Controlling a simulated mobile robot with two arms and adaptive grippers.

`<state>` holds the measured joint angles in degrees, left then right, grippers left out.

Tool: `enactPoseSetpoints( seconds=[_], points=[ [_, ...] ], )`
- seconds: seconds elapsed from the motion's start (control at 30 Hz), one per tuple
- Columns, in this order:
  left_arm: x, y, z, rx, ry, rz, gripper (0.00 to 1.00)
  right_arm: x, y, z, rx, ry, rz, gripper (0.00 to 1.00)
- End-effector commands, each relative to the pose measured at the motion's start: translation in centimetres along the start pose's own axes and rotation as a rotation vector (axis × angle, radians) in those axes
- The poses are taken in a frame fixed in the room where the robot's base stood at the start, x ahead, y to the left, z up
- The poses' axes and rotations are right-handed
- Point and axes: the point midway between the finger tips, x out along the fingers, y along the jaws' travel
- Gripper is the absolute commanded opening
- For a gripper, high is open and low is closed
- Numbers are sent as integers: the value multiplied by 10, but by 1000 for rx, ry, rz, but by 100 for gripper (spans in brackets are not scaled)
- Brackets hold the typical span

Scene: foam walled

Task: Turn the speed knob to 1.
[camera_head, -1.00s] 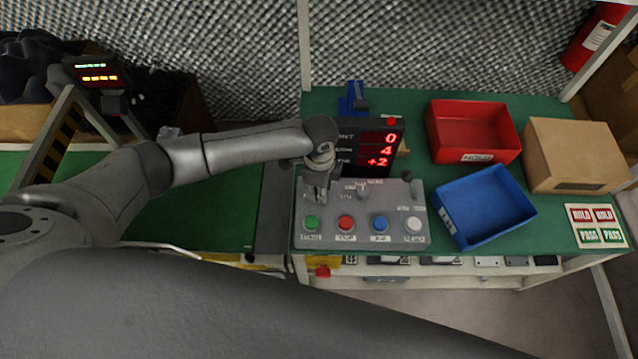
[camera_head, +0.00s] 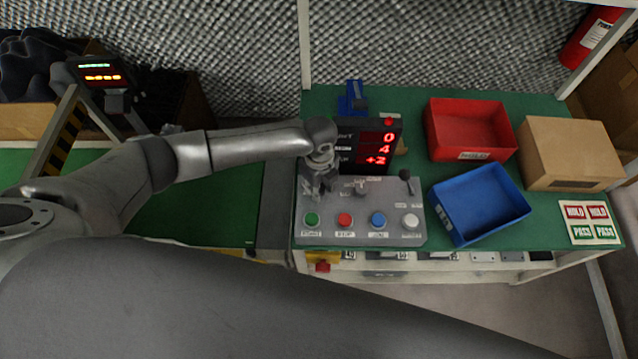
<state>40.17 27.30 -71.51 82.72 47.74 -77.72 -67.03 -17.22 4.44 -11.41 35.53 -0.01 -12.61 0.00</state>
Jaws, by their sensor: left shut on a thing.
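The grey control panel (camera_head: 308,229) lies on the green bench, with a row of green, red, blue and white buttons along its front. My left gripper (camera_head: 318,190) points down at the panel's back left corner. It is shut on the speed knob, which the fingers and wrist hide. The knob's pointer and its scale cannot be read here. Behind the panel, a dark display (camera_head: 366,146) shows red figures 0, 4 and +2. My right gripper is not in view.
Just right of my gripper stand another small knob (camera_head: 360,188) and a black-topped lever (camera_head: 406,180). A blue bin (camera_head: 484,236), a red bin (camera_head: 470,156) and a cardboard box (camera_head: 570,146) stand to the right. A red-and-green label sheet (camera_head: 591,222) lies at the right edge.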

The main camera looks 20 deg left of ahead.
Motion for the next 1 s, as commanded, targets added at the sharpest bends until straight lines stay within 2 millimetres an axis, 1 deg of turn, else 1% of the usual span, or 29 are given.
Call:
enactPoseSetpoints(
  seconds=[0.33,0.37,0.5,0.53,0.73,0.83,0.93,1.0],
  points=[
    [-1,-1,0,3,0,-2,4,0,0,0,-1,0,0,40],
    [-1,-1,0,3,0,-2,32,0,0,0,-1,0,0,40],
    [-1,-1,0,2,0,-2,50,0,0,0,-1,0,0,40],
    [-1,-1,0,2,0,-2,51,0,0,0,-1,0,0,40],
    [0,0,0,1,0,-1,51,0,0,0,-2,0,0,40],
    [-1,0,0,1,0,-1,51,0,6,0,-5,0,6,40],
    [-7,-1,0,1,0,-3,51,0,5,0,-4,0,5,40],
    [-16,-1,0,1,0,-3,51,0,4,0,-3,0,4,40]
  ],
)
